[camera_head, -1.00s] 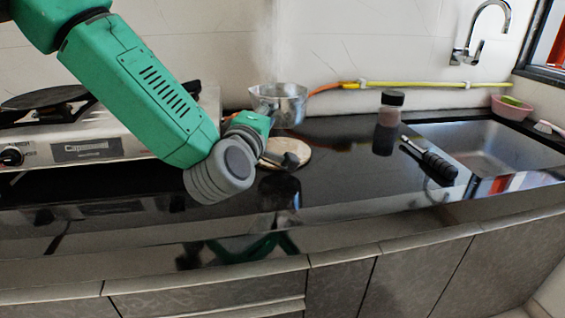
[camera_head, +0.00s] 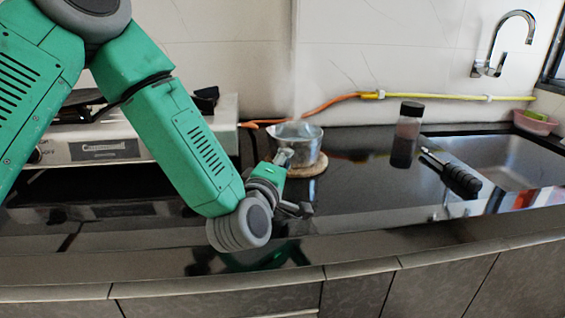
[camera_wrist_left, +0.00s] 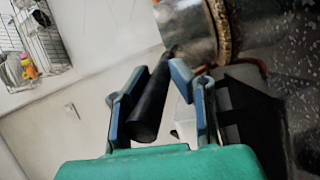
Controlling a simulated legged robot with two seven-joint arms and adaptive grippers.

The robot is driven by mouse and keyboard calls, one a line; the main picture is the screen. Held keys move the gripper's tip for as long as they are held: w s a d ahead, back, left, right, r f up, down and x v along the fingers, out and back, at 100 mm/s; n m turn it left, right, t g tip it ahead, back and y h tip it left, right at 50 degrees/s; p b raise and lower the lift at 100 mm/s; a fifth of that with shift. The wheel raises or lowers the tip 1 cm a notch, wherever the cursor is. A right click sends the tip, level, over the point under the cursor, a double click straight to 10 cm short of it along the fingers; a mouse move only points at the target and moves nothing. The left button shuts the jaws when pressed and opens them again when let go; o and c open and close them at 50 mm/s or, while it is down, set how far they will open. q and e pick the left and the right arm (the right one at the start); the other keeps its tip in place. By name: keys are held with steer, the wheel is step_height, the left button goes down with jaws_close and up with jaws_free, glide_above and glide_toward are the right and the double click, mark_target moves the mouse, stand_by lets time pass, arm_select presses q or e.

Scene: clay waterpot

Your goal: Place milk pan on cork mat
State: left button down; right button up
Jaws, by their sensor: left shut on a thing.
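The milk pan (camera_head: 308,143), a silver metal pot with a dark handle, sits on the round cork mat (camera_head: 318,167) on the black counter in the head view. In the left wrist view the pan's side (camera_wrist_left: 187,32) meets the mat's edge (camera_wrist_left: 226,38), with no clear gap between them. My left gripper (camera_head: 283,160) is shut on the pan's black handle (camera_wrist_left: 150,103), which runs between its two fingers. The far side of the mat is hidden by the pan. My right gripper is not in view.
A stove (camera_head: 100,148) stands at the left. An orange and yellow hose (camera_head: 440,97) runs along the wall. The counter between mat and bottle is clear.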

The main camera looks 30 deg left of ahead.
arm_select(q)
steer(key=c, duration=1.6)
jaws_free()
steer(key=shift+f, duration=0.1)
steer(key=shift+c, duration=0.2)
steer(key=shift+o, duration=1.1)
steer(key=shift+d, duration=0.25)
steer(key=shift+r, duration=0.25)
steer(key=s, duration=0.5)
steer(key=s+p, duration=0.1)
steer(key=s, duration=0.2)
steer(key=shift+s+d+f, duration=0.15)
steer(key=shift+d+f, duration=0.05)
steer(key=shift+d, duration=0.2)
steer(key=s+p, duration=0.2)
steer(key=p, duration=0.1)
steer(key=shift+s+d, duration=0.1)
steer(key=shift+d, duration=0.1)
steer(key=shift+s+d+p, duration=0.1)
steer(key=shift+s+p, duration=0.6)
steer(key=shift+p, duration=0.3)
